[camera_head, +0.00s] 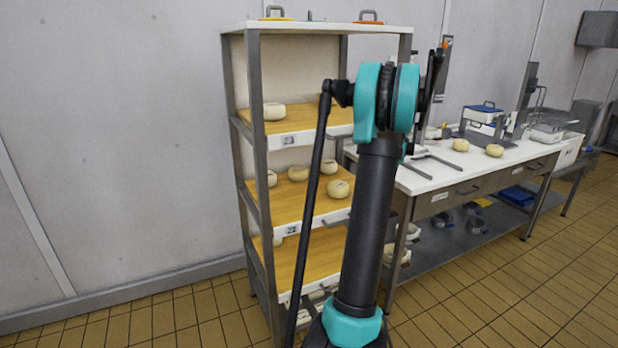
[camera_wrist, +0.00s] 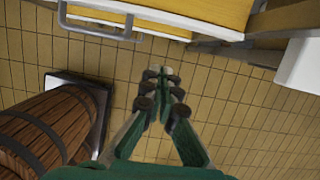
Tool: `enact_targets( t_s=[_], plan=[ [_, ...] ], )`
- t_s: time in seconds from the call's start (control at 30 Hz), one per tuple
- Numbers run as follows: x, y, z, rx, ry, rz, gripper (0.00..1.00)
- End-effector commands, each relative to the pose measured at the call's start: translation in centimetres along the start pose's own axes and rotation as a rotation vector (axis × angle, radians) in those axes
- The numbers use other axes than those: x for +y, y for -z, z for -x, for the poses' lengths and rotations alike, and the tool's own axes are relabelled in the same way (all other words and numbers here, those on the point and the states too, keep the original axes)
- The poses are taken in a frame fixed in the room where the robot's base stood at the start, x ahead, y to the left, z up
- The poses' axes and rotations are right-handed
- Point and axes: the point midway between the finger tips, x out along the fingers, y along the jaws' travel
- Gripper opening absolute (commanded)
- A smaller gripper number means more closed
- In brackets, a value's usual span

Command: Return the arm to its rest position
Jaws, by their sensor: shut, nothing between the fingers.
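My gripper (camera_wrist: 161,75) shows in the wrist view, pointing over the tiled floor. Its fingertips are together with nothing between them. In the head view my black and teal arm stands in front of the shelf rack, and the gripper itself cannot be made out there.
A shelf rack (camera_head: 256,150) holding several pale round cheeses stands behind my arm. A white worktable (camera_head: 470,166) with cheeses and equipment is at the right. In the wrist view a wooden barrel (camera_wrist: 45,125) stands at the lower left. Tiled floor (camera_head: 560,255) is clear at the front right.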

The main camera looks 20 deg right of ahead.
Motion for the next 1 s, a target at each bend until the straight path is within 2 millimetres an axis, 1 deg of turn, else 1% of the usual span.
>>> enact_targets(
  t_s=[0.07, 0.13, 0.17, 0.23, 0.27, 0.37, 0.4, 0.47, 0.5, 0.57, 0.6, 0.67, 0.7, 0.77, 0.8, 0.87, 0.9, 0.97, 1.0],
  plan=[
    [0.0, 0.0, 0.0, 0.0, 0.0, 0.001, 0.0],
    [0.5, -0.1, 0.1, 0.0, 0.0, 0.025, 0.0],
    [1.0, -0.1, 0.1, 0.0, 0.001, 0.046, 0.0],
    [2.9, -0.2, 0.3, 0.0, 0.003, 0.139, 0.0],
    [4.1, -0.2, 0.4, 0.0, 0.004, 0.196, 0.0],
    [9.1, -0.1, 0.7, -0.002, 0.013, 0.455, 0.0],
    [11.4, 0.2, 0.9, -0.003, 0.016, 0.577, 0.0],
    [14.8, 0.9, 1.1, -0.004, 0.023, 0.765, 0.0],
    [17.0, 1.4, 1.1, -0.004, 0.029, 0.89, 0.0],
    [20.2, 2.5, 1.2, -0.005, 0.036, 1.077, 0.0],
    [22.2, 3.3, 1.2, -0.006, 0.041, 1.201, 0.0],
    [25.1, 4.7, 1.2, -0.006, 0.052, 1.389, 0.0],
    [27.0, 5.8, 1.2, -0.005, 0.058, 1.514, 0.0],
    [29.7, 7.5, 1.1, -0.005, 0.068, 1.701, 0.0],
    [31.4, 8.7, 1.0, -0.005, 0.077, 1.826, 0.0],
    [33.7, 10.7, 0.7, -0.002, 0.09, 2.013, 0.0],
    [35.2, 12.2, 0.6, 0.0, 0.099, 2.138, 0.0],
    [37.2, 14.3, 0.2, 0.002, 0.115, 2.32, 0.0],
    [38.4, 15.7, -0.1, 0.005, 0.126, 2.436, 0.0]
  ],
)
